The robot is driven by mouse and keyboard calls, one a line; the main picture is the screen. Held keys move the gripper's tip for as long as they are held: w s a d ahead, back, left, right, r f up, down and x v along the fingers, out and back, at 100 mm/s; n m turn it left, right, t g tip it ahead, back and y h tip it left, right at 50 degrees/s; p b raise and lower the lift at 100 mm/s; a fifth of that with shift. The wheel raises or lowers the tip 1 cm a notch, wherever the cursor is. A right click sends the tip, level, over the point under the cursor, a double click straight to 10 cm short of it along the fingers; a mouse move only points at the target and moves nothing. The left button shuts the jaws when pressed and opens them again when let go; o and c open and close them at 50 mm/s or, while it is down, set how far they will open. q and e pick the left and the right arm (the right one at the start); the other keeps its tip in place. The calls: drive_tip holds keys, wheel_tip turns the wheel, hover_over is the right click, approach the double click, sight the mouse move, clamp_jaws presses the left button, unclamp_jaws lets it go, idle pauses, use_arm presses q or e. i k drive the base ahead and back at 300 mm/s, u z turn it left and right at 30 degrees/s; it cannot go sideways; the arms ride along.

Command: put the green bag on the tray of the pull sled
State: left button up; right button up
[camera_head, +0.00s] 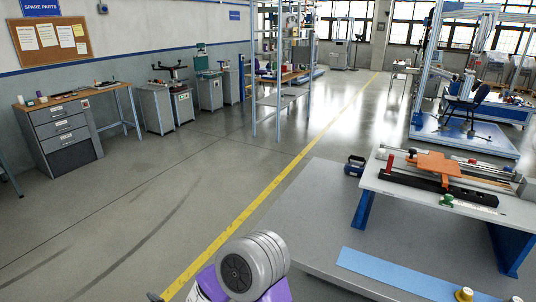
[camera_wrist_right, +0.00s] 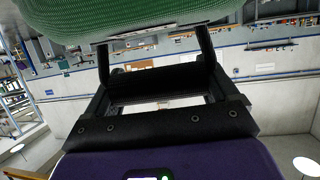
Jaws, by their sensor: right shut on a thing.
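The green bag (camera_wrist_right: 140,18) fills the top of the right wrist view, with a woven-looking surface. Only part of it shows, and it does not show in the head view. My right gripper (camera_wrist_right: 152,42) has its black fingers shut on the bag's near edge. My left gripper is in neither view.
The grey table (camera_head: 380,178) has blue legs and also carries rods and a small green part (camera_head: 447,200). A dark case (camera_head: 355,166) stands on the grey platform (camera_head: 310,215) to its left. A blue strip (camera_head: 400,275) lies in front. Open floor is at left.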

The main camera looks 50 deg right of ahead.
sight(438, 163)
drive_tip(key=k, duration=0.6)
drive_tip(key=z, duration=2.45)
